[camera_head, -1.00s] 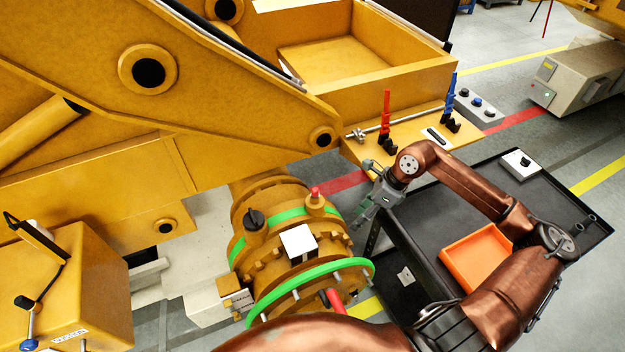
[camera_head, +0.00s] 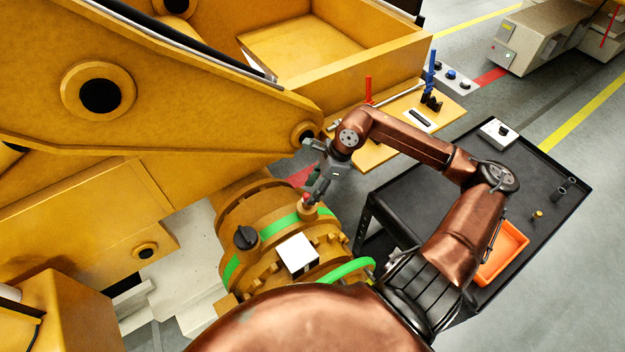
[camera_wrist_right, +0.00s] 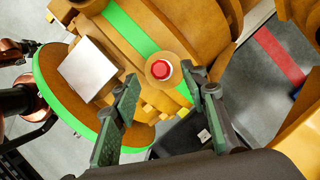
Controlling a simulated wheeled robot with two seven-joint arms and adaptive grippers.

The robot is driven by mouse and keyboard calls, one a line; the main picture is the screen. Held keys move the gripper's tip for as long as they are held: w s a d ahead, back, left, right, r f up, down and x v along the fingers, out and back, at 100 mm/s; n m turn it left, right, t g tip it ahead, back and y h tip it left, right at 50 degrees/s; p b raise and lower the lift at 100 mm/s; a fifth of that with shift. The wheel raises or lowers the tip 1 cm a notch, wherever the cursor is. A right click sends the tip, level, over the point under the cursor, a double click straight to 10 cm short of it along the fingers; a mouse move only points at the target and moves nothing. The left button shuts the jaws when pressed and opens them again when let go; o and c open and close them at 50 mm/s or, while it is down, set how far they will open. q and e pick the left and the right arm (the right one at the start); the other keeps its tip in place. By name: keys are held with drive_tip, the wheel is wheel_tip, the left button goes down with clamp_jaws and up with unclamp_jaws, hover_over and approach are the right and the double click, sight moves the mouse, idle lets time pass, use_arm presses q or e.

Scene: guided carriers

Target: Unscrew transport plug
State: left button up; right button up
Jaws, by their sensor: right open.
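The transport plug appears to be the red-topped plug (camera_head: 307,197) in a yellow boss on top of the yellow hub housing (camera_head: 245,200); in the wrist view its round red cap (camera_wrist_right: 161,69) shows from above. My right gripper (camera_head: 314,196) is close by the plug in the head view. In the wrist view its two fingers (camera_wrist_right: 165,82) are spread apart, with the red cap just beyond and between their tips. Nothing is held. I cannot tell whether a finger touches the boss. My left gripper is not in view.
A black knob (camera_head: 246,238) and a white block (camera_head: 298,254) stand on the housing near the plug. A black cart (camera_head: 400,190) with an orange tray (camera_head: 512,240) is at right. A yellow shelf (camera_head: 365,152) holds red and blue tools behind my right arm.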

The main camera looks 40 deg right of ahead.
sight(309, 194)
drive_tip(key=p+x, duration=0.1)
drive_tip(key=x, duration=0.2)
drive_tip(key=shift+w+f, duration=0.2)
drive_tip(key=shift+f, duration=0.15)
drive_tip(key=shift+a+f, duration=0.2)
drive_tip(key=shift+f, duration=0.4)
drive_tip(key=shift+w, duration=0.1)
drive_tip(key=shift+c, duration=0.4)
drive_tip(key=c, duration=0.5)
drive_tip(key=shift+c, duration=1.4)
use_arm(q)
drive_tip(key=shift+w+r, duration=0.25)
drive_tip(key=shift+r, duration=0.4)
use_arm(e)
clamp_jaws()
